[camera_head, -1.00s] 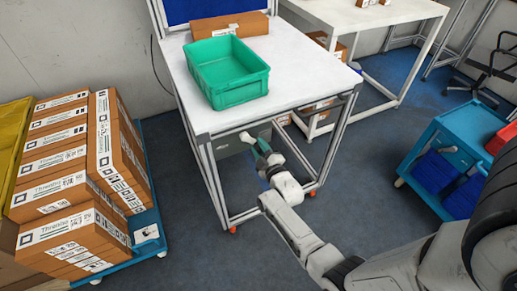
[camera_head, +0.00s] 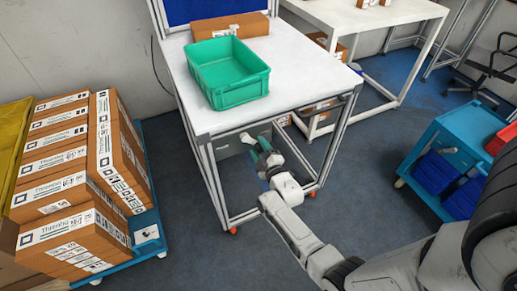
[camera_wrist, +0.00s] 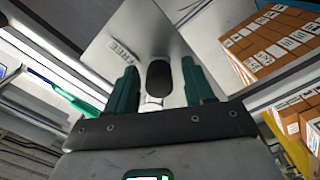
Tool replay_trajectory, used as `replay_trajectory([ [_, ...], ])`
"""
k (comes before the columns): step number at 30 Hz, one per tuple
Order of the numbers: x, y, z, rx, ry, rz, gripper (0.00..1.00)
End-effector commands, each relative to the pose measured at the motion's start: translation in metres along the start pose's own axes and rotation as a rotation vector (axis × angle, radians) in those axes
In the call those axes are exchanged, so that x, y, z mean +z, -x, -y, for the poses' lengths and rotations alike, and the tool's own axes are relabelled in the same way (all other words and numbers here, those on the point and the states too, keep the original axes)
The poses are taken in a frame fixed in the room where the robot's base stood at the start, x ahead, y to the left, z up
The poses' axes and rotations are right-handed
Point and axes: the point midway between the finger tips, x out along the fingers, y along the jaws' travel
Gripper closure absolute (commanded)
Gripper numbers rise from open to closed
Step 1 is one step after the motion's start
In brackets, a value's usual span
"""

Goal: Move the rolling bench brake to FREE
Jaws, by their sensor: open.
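The rolling bench (camera_head: 310,85) has a white top and a grey frame on red-marked wheels. A grey plate (camera_wrist: 130,35) is fixed under its top and carries the word FREE. A dark oval knob (camera_wrist: 158,78) on a pale stem stands in front of this plate, to the right of the word. My gripper (camera_wrist: 160,82) is open, one green finger on each side of the knob, with gaps visible on both sides. In the head view my gripper (camera_head: 266,150) is below the bench's front edge. The lever's exact setting is unclear.
A green bin (camera_head: 228,72) and a cardboard box (camera_head: 229,27) stand on the bench. A blue cart with stacked boxes (camera_head: 75,200) is at left. A blue trolley (camera_head: 455,150) is at right. Floor in front of the bench is clear.

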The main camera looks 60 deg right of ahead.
Motion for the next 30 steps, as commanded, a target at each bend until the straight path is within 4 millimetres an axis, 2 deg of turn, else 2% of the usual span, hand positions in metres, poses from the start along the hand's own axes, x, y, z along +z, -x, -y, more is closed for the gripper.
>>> replay_trajectory([
  [5,0.0,0.015,-0.001,-0.002,0.0,0.001,0.47],
  [18,0.0,0.092,0.001,-0.002,0.002,-0.001,0.47],
  [24,-0.002,0.107,0.001,-0.002,0.001,-0.002,0.47],
  [30,-0.002,0.108,0.001,-0.001,0.001,-0.003,0.47],
])
